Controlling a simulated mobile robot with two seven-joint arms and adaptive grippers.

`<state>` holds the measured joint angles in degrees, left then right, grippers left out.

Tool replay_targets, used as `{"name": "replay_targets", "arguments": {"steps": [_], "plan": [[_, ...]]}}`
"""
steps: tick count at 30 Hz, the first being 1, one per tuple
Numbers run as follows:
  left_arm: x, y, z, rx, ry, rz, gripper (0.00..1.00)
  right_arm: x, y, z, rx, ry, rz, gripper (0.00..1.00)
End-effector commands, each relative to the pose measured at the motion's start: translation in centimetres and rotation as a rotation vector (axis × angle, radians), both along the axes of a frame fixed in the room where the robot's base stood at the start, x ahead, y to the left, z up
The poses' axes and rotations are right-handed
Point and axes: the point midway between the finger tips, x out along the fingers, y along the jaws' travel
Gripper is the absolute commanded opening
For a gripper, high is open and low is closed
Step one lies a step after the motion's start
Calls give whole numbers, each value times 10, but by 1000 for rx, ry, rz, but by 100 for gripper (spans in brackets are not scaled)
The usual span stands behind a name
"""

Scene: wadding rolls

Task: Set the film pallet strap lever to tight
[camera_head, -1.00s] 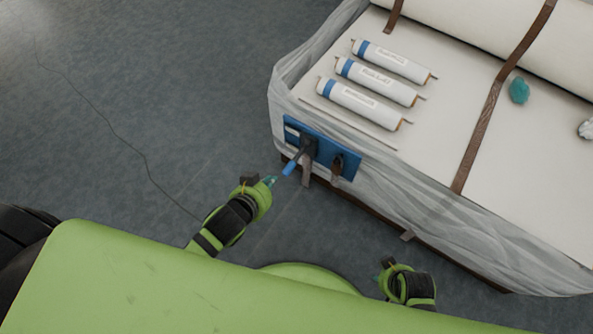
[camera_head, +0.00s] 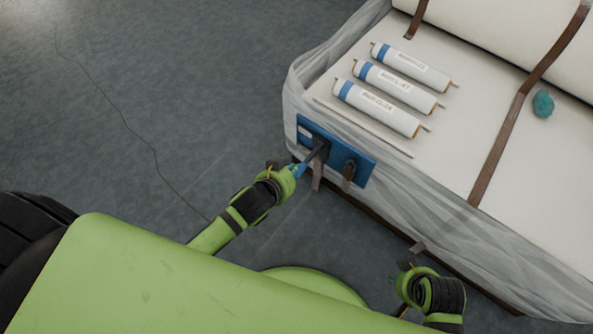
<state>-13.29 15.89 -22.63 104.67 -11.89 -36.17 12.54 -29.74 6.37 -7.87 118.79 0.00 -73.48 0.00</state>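The strap lever (camera_head: 316,152) has a dark shaft and a blue grip. It sticks out from a blue plate (camera_head: 358,167) on the side of the film-wrapped pallet (camera_head: 420,190) and points down and left. My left gripper (camera_head: 298,171) is at the lever's blue grip, with its fingertips overlapping the grip. Whether the fingers are closed around it is too small to tell. My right gripper (camera_head: 404,277) is low in the picture, away from the lever and below the pallet's edge. Its fingers are mostly hidden.
Several rolls, such as the nearest white roll with a blue band (camera_head: 376,108), lie on the pallet top. A brown strap (camera_head: 500,145) crosses it, and a teal lump (camera_head: 543,104) lies to its right. The grey floor (camera_head: 150,90) at the left is open, with a thin dark line on it.

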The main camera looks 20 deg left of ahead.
Motion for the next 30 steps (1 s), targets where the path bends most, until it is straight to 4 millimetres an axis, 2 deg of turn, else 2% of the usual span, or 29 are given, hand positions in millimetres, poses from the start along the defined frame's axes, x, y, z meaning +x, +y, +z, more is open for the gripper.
{"name": "replay_targets", "arguments": {"steps": [1,6,12,15,21,30], "plan": [[8,-2,-8,-1,-2,0,0,1,0,6,1,-9,-1,40],[29,-5,-24,-1,-2,1,0,-1,-1,34,1,-26,-3,40],[32,-2,-46,-1,0,-1,0,-7,-2,64,2,-44,-5,40],[34,-1,-53,0,0,-1,0,6,2,72,12,-116,3,40],[35,0,-60,-1,-1,-1,0,17,6,84,24,-184,10,40],[35,0,-60,-1,-1,-1,0,19,6,86,24,-195,11,40]]}}
